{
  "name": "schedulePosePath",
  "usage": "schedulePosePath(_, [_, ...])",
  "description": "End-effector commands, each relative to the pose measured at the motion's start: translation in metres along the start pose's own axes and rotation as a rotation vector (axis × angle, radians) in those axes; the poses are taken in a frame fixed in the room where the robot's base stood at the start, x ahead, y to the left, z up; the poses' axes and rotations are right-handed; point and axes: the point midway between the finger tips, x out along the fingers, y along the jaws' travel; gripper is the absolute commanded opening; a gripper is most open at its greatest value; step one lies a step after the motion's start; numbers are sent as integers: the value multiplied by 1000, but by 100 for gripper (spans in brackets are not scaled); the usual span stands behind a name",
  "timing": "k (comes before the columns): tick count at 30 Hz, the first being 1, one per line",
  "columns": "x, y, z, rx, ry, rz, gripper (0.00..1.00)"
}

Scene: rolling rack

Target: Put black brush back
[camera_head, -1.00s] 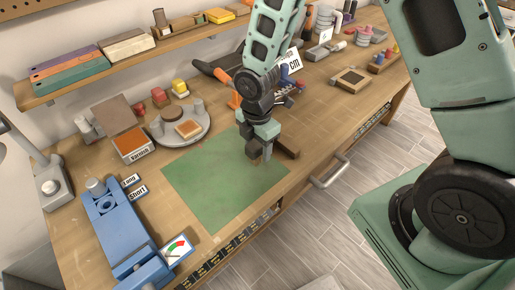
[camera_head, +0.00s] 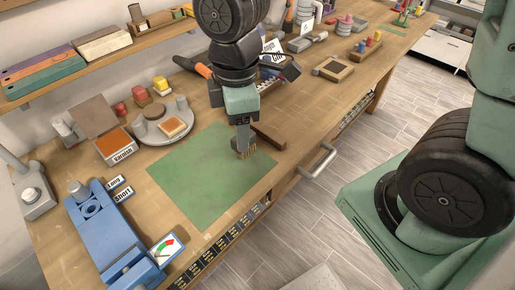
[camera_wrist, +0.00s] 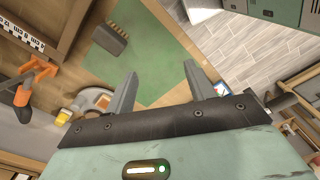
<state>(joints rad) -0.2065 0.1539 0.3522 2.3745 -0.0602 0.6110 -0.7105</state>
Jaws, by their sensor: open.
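The mat (camera_head: 205,180) lies on the wooden bench there. In the wrist view my gripper (camera_wrist: 160,78) is open, with nothing between its two fingers. The brush is off to the upper left of the fingers, apart from them.
A shelf (camera_head: 110,52) runs along the wall.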

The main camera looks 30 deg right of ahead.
Motion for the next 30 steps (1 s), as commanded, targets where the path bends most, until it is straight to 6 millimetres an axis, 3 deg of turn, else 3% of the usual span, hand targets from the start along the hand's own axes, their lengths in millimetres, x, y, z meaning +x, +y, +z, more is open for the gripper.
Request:
schedulePosePath(1, [-8, -23, -1, 101, 7, 4, 54])
schedulePosePath(3, [-16, -50, 1, 256, 13, 0, 54])
schedulePosePath(9, [-25, -98, 10, 561, 25, -14, 54])
schedulePosePath(14, [-26, -108, 12, 639, 26, -19, 54])
schedulePosePath(30, [-26, -107, 12, 639, 25, -19, 54])
